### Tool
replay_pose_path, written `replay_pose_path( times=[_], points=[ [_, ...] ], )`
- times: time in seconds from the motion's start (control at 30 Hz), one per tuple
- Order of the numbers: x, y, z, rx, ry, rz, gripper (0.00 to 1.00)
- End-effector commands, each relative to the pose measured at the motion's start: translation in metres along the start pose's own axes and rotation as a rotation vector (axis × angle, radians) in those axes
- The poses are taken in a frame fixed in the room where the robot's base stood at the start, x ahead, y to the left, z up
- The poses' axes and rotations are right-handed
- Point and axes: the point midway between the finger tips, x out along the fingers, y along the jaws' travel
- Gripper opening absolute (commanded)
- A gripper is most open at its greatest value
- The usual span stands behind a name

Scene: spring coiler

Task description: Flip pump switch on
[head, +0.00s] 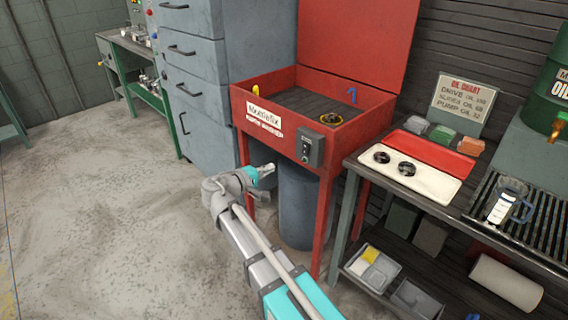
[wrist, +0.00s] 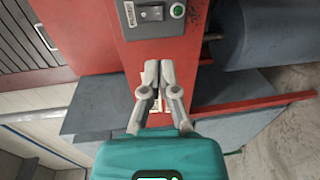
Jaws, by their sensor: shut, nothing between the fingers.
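The pump switch box (head: 310,147), a small grey box, is mounted on the front of the red parts washer (head: 340,137). In the wrist view the switch box (wrist: 151,20) is at the top edge, partly cut off, with a dark rocker and a round green button or lamp beside it. The rocker's position is too small to tell. My gripper (head: 268,170) is in front of the washer, left of and lower than the box. In the wrist view my gripper (wrist: 159,64) is shut and empty, its fingertips apart from the box in the picture.
A dark blue-grey drum (head: 297,205) stands under the washer between its red legs. A workbench (head: 450,207) with a cream tray (head: 433,183) and a glass jug (head: 507,203) is at right. Grey drawer cabinets (head: 200,95) stand at left. The floor at left is clear.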

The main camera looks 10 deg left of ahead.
Motion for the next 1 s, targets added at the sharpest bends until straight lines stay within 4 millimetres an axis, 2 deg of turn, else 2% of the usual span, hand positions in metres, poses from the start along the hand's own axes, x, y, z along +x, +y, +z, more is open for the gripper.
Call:
replay_pose_path(
  times=[0.27,1.0],
  points=[
    [0.023,-0.001,0.000,0.000,-0.002,-0.001,0.00],
    [0.122,-0.001,-0.001,0.000,-0.001,-0.001,0.00]
  ],
)
